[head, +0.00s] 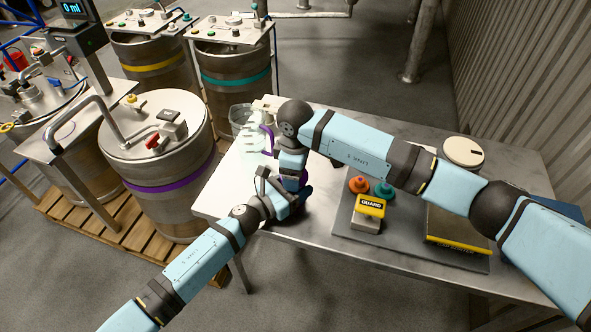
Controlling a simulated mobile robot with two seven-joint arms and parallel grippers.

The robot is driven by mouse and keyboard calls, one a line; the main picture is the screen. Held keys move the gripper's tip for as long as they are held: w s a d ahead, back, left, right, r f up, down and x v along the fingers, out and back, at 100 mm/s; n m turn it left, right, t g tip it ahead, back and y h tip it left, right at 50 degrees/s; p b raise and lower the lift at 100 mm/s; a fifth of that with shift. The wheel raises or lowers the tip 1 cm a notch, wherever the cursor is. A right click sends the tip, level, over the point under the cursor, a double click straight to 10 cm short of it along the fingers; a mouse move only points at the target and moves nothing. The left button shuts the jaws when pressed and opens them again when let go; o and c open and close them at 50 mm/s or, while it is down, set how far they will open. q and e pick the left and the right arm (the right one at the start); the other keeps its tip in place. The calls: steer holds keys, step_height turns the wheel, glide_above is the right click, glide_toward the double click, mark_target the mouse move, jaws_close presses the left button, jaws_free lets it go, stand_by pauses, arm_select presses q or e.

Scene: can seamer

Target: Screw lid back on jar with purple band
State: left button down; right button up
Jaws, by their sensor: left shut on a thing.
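A jar with a purple band (292,184) stands near the front left of the metal table, mostly hidden behind my grippers and wrists. Only a small purple patch of it shows. My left gripper (296,194) reaches in from the lower left and is shut on the jar at about the height of the band. My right gripper (291,172) points down from above at the jar's top. Its fingers are hidden by its own wrist, so I cannot see whether they are open or shut. The lid is not visible, so I cannot tell how it sits.
A purple-banded drum (155,185) stands left of the table.

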steer(key=shift+s+a+r+m, duration=0.1)
steer(key=shift+a+r+m, duration=0.1)
steer(key=shift+a+m, duration=0.3)
steer(key=shift+a+r+m, duration=0.15)
steer(key=shift+a+m, duration=0.2)
steer(key=shift+m, duration=0.65)
steer(key=shift+d+f+m, duration=0.3)
steer(key=shift+d+m, duration=0.4)
steer(key=shift+d, duration=0.05)
steer(key=o, duration=0.9)
steer(key=shift+d+r, duration=0.1)
steer(key=shift+r, duration=2.1)
steer(key=shift+c, duration=0.5)
